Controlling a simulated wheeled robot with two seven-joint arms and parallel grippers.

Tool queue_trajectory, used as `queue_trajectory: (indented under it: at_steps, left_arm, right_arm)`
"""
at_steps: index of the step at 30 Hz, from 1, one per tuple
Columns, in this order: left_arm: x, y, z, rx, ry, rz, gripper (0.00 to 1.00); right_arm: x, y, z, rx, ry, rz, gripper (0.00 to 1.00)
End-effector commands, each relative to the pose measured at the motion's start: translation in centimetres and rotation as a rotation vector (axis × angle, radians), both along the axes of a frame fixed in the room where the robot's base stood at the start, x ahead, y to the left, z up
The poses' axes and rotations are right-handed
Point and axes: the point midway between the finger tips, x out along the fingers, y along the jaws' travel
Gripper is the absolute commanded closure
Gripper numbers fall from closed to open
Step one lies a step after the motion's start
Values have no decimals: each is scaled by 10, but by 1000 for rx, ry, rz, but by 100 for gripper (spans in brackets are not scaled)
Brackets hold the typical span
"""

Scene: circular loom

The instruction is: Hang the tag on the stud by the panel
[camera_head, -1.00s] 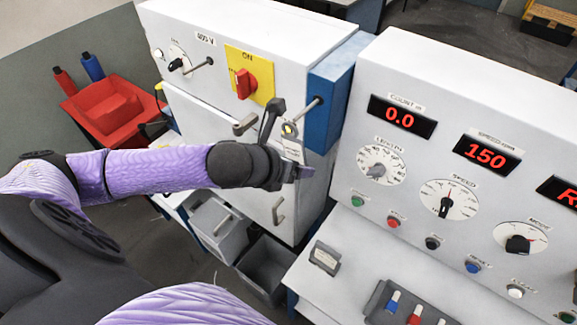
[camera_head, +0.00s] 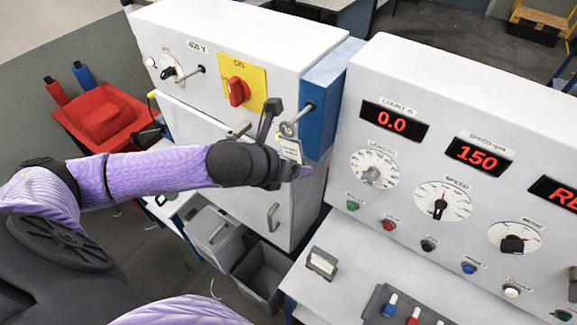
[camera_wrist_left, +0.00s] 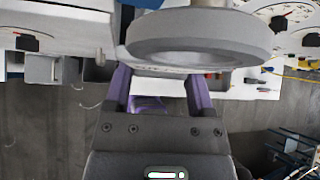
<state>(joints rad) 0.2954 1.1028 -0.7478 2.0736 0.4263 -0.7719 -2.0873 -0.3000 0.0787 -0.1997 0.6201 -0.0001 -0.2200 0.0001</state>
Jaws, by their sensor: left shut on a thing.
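My left gripper (camera_head: 298,172) is shut on the tag (camera_head: 290,150), a small white label with a grey ring (camera_head: 287,129) at its top. In the left wrist view the ring (camera_wrist_left: 200,45) looms large above the fingers (camera_wrist_left: 158,92), which hold the tag's lower edge. The stud (camera_head: 303,113) is a thin rod with a dark round base on the blue panel (camera_head: 322,125). The ring is at the stud's front end in the head view. I cannot tell whether the rod is inside the ring. My right gripper is not in view.
Another stud (camera_head: 194,71) is on the white cabinet (camera_head: 165,40), left of the red switch (camera_head: 238,92). A white control console (camera_head: 365,80) stands close on the right. Grey bins (camera_head: 262,275) stand below. A red tray (camera_head: 105,115) is at far left.

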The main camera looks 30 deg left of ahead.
Motion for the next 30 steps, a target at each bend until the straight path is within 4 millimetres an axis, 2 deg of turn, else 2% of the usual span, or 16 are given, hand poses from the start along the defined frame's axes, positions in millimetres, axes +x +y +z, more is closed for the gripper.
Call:
queue_trajectory:
  at_steps: [30]
  left_arm:
    - [11, -1, -3, 1, 0, -1, 100]
  right_arm:
    - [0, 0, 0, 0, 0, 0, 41]
